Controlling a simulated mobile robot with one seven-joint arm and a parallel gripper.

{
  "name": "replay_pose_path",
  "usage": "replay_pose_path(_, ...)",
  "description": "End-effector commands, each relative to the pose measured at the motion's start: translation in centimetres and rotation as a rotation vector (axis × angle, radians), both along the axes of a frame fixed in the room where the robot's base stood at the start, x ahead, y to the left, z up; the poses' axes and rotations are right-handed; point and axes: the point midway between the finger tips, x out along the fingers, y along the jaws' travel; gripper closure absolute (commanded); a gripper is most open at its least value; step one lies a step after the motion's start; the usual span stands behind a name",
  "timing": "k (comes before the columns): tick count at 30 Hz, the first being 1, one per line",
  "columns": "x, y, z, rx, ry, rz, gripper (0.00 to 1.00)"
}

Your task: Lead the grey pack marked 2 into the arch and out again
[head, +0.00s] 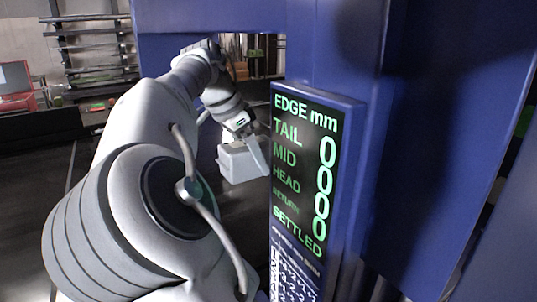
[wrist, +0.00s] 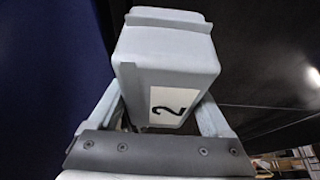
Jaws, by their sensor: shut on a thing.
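The grey pack (head: 238,163) is a pale box held over the dark belt, just left of the display in the head view. In the wrist view the pack (wrist: 165,62) shows a white label with a black 2. My gripper (wrist: 160,112) is shut on it, one finger on each side. In the head view the gripper (head: 248,140) is partly hidden behind the display's edge. The blue arch (head: 330,45) has a top beam and a wide post. The pack shows beyond the post's left edge; I cannot tell how deep in the arch it is.
The display panel (head: 305,165) on the post reads EDGE mm, with zeros beside TAIL, MID and HEAD, and SETTLED below. A blue wall (wrist: 45,80) stands close left of the pack in the wrist view. A shelf rack (head: 95,50) and a red case (head: 20,90) stand behind.

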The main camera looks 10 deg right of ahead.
Motion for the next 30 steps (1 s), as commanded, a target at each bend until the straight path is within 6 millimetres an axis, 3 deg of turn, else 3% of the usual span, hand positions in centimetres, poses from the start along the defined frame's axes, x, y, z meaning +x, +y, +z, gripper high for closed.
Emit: replay_pose_path(30, -5.4, 12.9, 0.2, -0.001, 0.000, 0.002, 1.00)
